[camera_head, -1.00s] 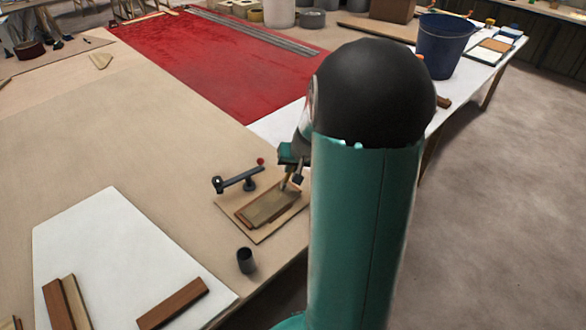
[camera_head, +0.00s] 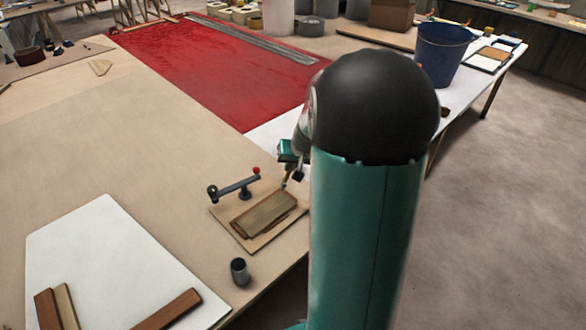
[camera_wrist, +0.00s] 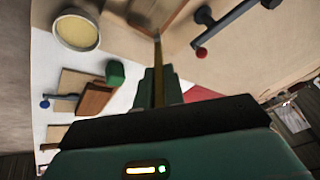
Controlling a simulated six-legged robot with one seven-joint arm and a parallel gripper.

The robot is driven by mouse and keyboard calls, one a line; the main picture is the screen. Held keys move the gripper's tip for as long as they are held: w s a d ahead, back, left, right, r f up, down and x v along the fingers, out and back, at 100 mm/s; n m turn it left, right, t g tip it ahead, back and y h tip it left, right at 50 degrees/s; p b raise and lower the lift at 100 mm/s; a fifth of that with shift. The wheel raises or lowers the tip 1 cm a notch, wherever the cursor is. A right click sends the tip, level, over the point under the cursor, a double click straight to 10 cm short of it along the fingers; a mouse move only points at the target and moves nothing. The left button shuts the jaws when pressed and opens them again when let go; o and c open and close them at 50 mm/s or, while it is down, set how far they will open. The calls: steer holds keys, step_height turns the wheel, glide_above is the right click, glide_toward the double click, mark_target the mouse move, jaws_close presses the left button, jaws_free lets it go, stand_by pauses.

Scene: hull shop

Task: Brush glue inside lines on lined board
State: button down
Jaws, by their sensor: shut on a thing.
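A thin tan board (camera_head: 231,232) lies at the right edge of the large table in the head view, with a smaller brown panel (camera_head: 263,214) on it. Any lines or glue on them are too small to tell. My gripper (camera_head: 290,168) is just beyond the panel's far right corner, partly hidden by my arm. It is shut on a slim brush (camera_wrist: 158,75), which sticks straight out in the wrist view. The brush tip is near the brown panel (camera_wrist: 152,14); I cannot tell whether it touches. A round pot of yellowish glue (camera_wrist: 77,31) stands left of the brush.
A dark clamp with a red knob (camera_head: 234,187) stands at the board's far left. A dark cup (camera_head: 239,271) is in front of the board. A white sheet (camera_head: 110,255) with wood strips lies at lower left. A green block (camera_wrist: 115,73) shows in the wrist view.

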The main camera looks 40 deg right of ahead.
steer(key=shift+r, duration=2.55)
steer(key=shift+f, duration=0.5)
